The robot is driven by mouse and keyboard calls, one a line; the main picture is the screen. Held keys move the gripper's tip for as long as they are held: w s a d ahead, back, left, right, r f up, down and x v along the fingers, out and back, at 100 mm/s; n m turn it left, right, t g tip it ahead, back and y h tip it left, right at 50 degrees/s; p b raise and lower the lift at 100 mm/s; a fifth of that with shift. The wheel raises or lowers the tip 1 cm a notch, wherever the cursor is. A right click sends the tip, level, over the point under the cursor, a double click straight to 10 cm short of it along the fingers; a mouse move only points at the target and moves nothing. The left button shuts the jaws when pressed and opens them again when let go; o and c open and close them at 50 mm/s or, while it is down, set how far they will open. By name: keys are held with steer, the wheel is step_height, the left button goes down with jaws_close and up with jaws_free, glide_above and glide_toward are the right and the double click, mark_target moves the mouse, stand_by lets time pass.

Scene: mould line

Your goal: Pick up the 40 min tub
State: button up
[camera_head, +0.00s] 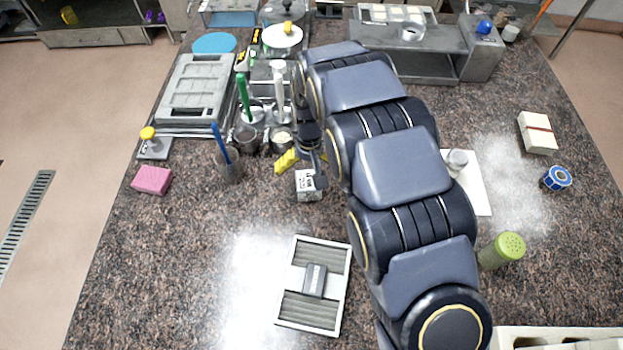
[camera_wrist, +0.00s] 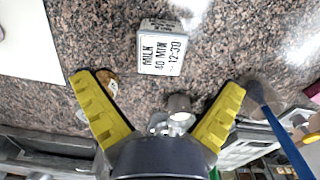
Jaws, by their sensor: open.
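The 40 min tub (camera_head: 308,187) is a small white box-like tub with dark print on the speckled counter. In the wrist view the tub (camera_wrist: 162,48) shows the label "MILK 40 MIN 12:30" and lies ahead of the fingertips, near the middle between them. My gripper (camera_head: 302,168) has yellow fingers and is just behind the tub in the head view. In the wrist view my gripper (camera_wrist: 160,84) is spread wide and empty, with the tub apart from both fingers. My arm hides part of the counter to the right.
Several metal cups with green and white handled tools (camera_head: 247,111) stand behind. A grey tray (camera_head: 342,290) lies in front. A pink sponge (camera_head: 152,180) lies at left. A white sheet (camera_head: 476,190) lies at right.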

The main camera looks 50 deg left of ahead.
mark_target(309, 180)
step_height(309, 180, down, 3)
steer(key=shift+s+a+r, duration=0.1)
steer(key=shift+s+a, duration=0.05)
steer(key=f, duration=0.5)
steer(key=shift+w+a, duration=0.15)
steer(key=shift+w, duration=0.1)
steer(key=c, duration=1.2)
